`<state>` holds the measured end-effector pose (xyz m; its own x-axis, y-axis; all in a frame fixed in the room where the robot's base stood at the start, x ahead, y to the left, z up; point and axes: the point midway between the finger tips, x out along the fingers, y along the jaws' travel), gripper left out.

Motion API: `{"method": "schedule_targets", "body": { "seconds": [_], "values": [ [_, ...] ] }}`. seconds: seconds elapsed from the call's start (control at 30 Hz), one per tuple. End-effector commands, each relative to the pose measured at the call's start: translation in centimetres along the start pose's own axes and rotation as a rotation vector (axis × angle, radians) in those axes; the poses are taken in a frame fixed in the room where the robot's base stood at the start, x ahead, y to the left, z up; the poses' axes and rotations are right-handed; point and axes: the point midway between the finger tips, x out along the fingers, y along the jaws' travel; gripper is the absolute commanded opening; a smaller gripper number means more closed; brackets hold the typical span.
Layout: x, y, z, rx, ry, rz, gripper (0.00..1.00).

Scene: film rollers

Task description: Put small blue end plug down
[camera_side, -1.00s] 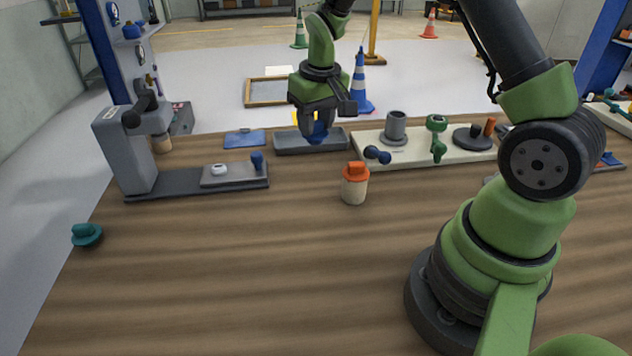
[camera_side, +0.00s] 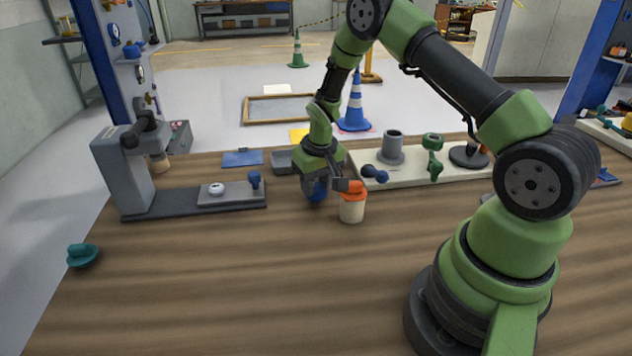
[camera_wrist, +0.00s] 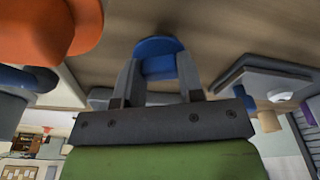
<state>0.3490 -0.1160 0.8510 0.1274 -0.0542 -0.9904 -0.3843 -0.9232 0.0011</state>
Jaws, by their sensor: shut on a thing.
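The small blue end plug (camera_side: 316,190) is between the fingers of my gripper (camera_side: 314,186) in the side view. My gripper is shut on it and holds it low, close to the wooden table. I cannot tell whether the plug touches the table. In the wrist view the blue plug (camera_wrist: 158,57) shows between the two grey fingers of my gripper (camera_wrist: 158,72), its rounded blue end against the brown table surface.
A cream cup with an orange top (camera_side: 352,206) stands just right of my gripper. A grey press (camera_side: 125,172) stands at left, with a teal plug (camera_side: 82,255) in front. A pale board (camera_side: 410,174) holds several parts at right. The front table is clear.

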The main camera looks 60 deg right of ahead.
Motion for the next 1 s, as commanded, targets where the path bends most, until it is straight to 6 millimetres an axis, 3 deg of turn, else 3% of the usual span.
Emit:
{"method": "schedule_targets", "body": {
  "seconds": [0.17, 0.2, 0.3, 0.67, 1.0],
  "values": [
    [0.3, 0.0, 0.1, 0.000, -0.001, 0.000, 0.10],
    [0.3, 0.0, 0.0, 0.000, 0.000, 0.000, 0.40],
    [0.3, 0.0, 0.0, 0.000, 0.000, 0.000, 0.61],
    [-0.4, 0.0, -0.1, 0.000, 0.001, 0.000, 0.61],
    [-7.0, 0.0, -0.1, 0.000, 0.006, 0.000, 0.61]
  ]
}}
